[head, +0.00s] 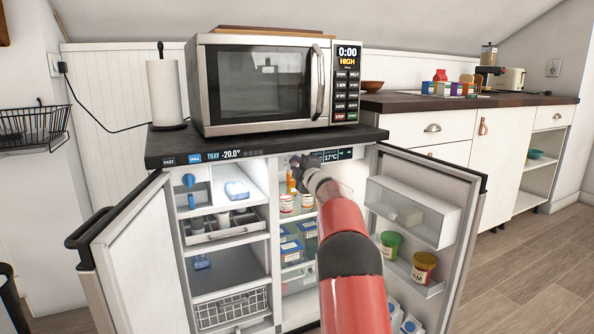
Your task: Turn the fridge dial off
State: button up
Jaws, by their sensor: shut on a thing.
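The fridge (282,312) is a two-part unit with both doors open, under a dark top. My red arm reaches from the front to the upper part of the right compartment. My gripper (302,162) is at the top of that compartment, just below the display strip reading 17°C (338,155). It is shut on the fridge dial, which the gripper hides, so the dial's setting cannot be read.
The open right door (460,185) stands close to my arm and holds jars and a clear bin. The left door (135,255) is swung out. Food jars (287,203) sit on the shelf below my gripper. A microwave (270,85) stands on top.

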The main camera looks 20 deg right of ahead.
jog(key=n+b, duration=0.1)
jog(key=n, duration=0.2)
jog(key=n+b, duration=0.1)
jog(key=n, duration=0.3)
jog(key=shift+f+y, duration=0.2)
jog(key=shift+y, duration=0.1)
jog(key=n+b, duration=0.1)
jog(key=n, duration=0.4)
jog(key=shift+d+y+b, duration=0.1)
jog(key=shift+y+b, duration=0.2)
jog(key=shift+b, duration=0.05)
jog(key=shift+n, duration=0.5)
jog(key=o, duration=1)
jog(key=shift+r, duration=0.15)
jog(key=shift+s+d+f+b, duration=0.2)
jog(key=shift+s+b, duration=0.3)
jog(key=shift+s, duration=1.45)
jog(key=shift+s+d+f+b, duration=0.15)
jog(key=shift+s+b, duration=0.3)
jog(key=shift+s, duration=1.5)
jog(key=shift+r, duration=0.1)
